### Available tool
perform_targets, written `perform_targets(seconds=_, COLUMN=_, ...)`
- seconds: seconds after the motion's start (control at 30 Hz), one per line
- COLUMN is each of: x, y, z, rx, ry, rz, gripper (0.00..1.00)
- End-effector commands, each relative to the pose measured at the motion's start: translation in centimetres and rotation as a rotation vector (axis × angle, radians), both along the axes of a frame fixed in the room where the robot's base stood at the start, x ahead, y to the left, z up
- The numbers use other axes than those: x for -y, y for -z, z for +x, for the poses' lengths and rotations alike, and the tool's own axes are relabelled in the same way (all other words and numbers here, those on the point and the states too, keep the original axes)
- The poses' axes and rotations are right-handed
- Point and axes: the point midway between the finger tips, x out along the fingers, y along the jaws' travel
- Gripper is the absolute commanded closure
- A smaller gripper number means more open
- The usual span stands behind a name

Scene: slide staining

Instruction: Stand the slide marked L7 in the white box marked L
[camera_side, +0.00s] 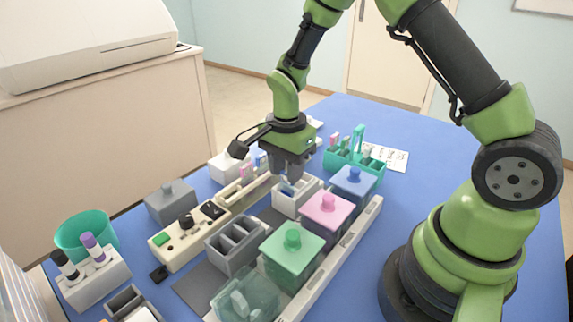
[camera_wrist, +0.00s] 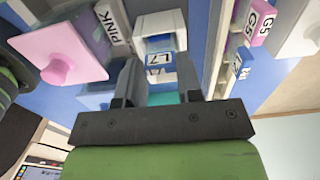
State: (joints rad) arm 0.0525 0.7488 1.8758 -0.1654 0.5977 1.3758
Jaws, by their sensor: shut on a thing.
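My gripper (camera_side: 293,175) points down over an open white box (camera_side: 297,205) near the middle of the table. It is shut on the slide marked L7 (camera_wrist: 159,58), which has a blue label end between the two fingertips in the wrist view. In the side view the slide's blue end (camera_side: 286,188) shows just under the fingers, at the box opening. The white box (camera_wrist: 160,22) also shows beyond the slide in the wrist view. I cannot tell how deep the slide sits, and the box's letter is not readable.
Lidded pink (camera_side: 327,210), blue (camera_side: 353,184) and green (camera_side: 292,245) jars stand in a row close to the right. A cream rack with upright slides (camera_side: 246,176) is at the left. A grey slotted box (camera_side: 234,246) stands in front. The blue table is clear at far right.

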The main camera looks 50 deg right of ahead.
Motion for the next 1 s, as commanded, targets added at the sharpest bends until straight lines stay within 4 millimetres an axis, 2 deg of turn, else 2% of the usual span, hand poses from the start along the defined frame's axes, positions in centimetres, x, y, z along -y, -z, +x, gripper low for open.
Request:
perform_targets(seconds=0.97, x=0.00, y=0.57, z=0.00, rx=0.000, ry=0.001, rz=0.000, gripper=1.00)
perform_targets(seconds=1.0, x=0.00, y=0.60, z=0.00, rx=0.000, ry=0.001, rz=0.000, gripper=0.65)
